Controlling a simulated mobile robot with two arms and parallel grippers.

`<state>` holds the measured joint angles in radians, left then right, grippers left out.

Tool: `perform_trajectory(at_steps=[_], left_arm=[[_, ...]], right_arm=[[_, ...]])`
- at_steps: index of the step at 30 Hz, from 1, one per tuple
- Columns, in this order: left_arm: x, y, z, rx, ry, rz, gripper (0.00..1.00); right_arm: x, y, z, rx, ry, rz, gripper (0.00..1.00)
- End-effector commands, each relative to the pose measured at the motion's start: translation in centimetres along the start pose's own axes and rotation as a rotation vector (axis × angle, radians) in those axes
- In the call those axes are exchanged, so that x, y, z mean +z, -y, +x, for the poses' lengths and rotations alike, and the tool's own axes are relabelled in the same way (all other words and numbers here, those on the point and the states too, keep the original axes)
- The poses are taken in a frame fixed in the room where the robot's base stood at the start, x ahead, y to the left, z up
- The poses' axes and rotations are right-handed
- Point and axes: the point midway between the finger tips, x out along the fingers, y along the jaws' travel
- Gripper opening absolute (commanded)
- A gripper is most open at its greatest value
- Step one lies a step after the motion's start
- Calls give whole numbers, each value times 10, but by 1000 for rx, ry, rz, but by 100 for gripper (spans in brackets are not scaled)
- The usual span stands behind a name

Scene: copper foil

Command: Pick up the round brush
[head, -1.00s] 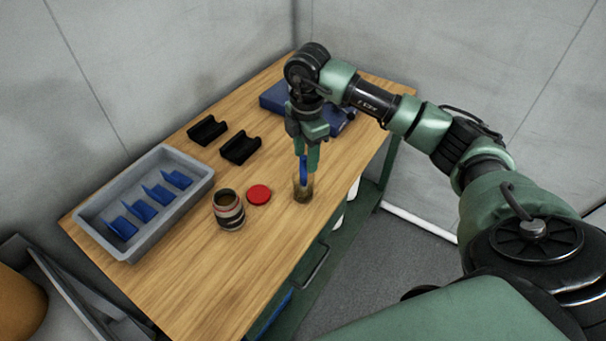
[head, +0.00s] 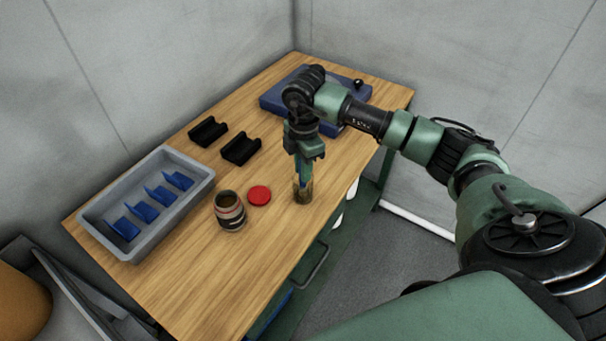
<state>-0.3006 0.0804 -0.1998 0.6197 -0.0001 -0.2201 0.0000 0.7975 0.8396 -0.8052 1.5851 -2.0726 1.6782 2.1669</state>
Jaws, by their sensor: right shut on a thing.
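A small glass jar (head: 303,194) with brownish contents stands near the right edge of the wooden workbench. A slim blue handle (head: 300,174), apparently the round brush, stands up out of it. My right gripper (head: 304,178) points down over the jar and is shut on the blue handle. The fingers hide most of the handle, and the brush head is not clearly visible. My left gripper is not in view.
An open can (head: 230,212) and a red lid (head: 259,195) stand left of the jar. A grey tray (head: 137,252) with blue holders lies further left. Two black cradles (head: 240,148) and a blue case (head: 275,100) are behind. The bench front is clear.

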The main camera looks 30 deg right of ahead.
Motion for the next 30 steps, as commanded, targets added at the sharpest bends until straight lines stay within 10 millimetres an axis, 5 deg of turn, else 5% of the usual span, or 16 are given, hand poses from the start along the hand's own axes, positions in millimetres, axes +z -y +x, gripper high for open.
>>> perform_trajectory(at_steps=[11,22,30], left_arm=[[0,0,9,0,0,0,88],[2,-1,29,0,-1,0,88],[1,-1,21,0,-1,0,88]], right_arm=[[0,-2,-29,6,0,-1,0],[0,-4,-120,8,-1,-1,0],[1,-5,-176,4,1,2,0]])
